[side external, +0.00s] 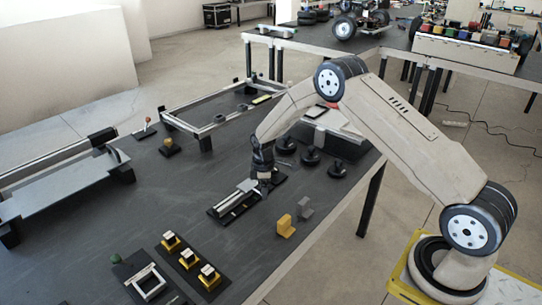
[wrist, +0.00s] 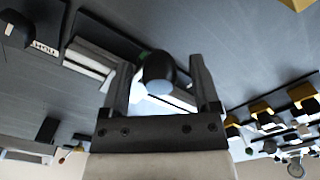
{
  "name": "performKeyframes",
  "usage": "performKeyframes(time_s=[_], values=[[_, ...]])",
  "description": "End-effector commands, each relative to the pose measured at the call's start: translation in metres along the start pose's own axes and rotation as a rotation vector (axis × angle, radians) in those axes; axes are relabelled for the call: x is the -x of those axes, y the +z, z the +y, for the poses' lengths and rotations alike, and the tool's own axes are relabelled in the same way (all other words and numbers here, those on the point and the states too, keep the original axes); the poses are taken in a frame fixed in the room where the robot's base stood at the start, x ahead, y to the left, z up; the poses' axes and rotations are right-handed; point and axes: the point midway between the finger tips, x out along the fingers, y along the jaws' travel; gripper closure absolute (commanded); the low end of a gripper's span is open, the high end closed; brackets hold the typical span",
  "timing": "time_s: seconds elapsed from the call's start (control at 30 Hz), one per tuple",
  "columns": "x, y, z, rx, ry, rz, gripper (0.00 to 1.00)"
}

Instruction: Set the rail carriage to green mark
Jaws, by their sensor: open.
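The rail (side external: 233,200) is a light grey bar on a black base in the middle of the dark table. It also shows in the wrist view (wrist: 90,62), running diagonally behind my gripper. My gripper (side external: 262,180) is low over the rail's right end. In the wrist view my gripper (wrist: 160,85) is open, with a finger on each side of a dark rounded knob (wrist: 160,72), which appears to be the carriage's. I cannot tell whether the fingers touch it. A small green patch (wrist: 143,55) shows beside the knob. The carriage is mostly hidden by my gripper in the side view.
A yellow block (side external: 285,227) and a grey block (side external: 304,208) stand right of the rail. Black round knobs (side external: 311,157) are behind. Several yellow-and-black switches (side external: 188,259) are in front. A metal frame (side external: 222,120) stands at the back. Bare table lies left of the rail.

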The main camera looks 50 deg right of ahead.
Motion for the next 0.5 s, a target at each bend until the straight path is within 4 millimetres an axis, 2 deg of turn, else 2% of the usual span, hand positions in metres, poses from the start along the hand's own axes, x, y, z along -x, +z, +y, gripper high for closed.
performKeyframes(time_s=[0.27, 0.5], values=[[0.018, -0.001, 0.001, 0.000, 0.002, 0.002, 0.21], [0.047, 0.000, 0.001, 0.000, 0.003, 0.002, 0.21]])
